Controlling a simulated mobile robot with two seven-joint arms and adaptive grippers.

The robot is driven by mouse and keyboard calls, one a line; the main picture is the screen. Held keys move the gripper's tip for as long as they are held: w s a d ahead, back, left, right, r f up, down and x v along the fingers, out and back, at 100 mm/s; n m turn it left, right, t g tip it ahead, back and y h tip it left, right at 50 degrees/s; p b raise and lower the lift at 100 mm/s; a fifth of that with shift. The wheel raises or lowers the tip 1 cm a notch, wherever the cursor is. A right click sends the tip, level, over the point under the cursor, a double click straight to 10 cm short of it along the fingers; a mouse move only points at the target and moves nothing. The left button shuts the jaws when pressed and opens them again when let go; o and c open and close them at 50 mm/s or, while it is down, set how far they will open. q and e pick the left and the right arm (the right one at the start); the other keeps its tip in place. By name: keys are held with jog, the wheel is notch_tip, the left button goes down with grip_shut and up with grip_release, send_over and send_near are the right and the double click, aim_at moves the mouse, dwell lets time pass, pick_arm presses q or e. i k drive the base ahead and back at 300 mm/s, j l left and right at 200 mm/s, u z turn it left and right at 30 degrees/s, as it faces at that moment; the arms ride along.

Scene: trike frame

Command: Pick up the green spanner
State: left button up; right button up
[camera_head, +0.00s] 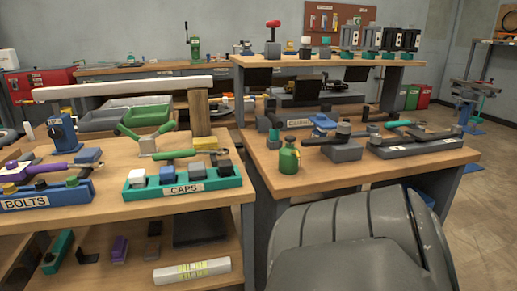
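A green spanner-like tool (176,154) lies on the left wooden table, behind the green CAPS tray. Its left end is close to a pale block with green arms (148,145), and I cannot tell whether they touch. A yellow block (204,143) sits just behind its right end. A purple spanner-like tool (48,168) lies further left. Neither of my grippers is in view.
The CAPS tray (185,186) and the blue BOLTS tray (46,198) line the left table's front. A white beam (125,89) on a wooden post (199,112) spans behind. A green bottle (289,156) stands on the right table. A large grey rounded form fills the bottom right.

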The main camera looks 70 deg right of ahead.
aim_at(178, 154)
jog(key=z, duration=1.65)
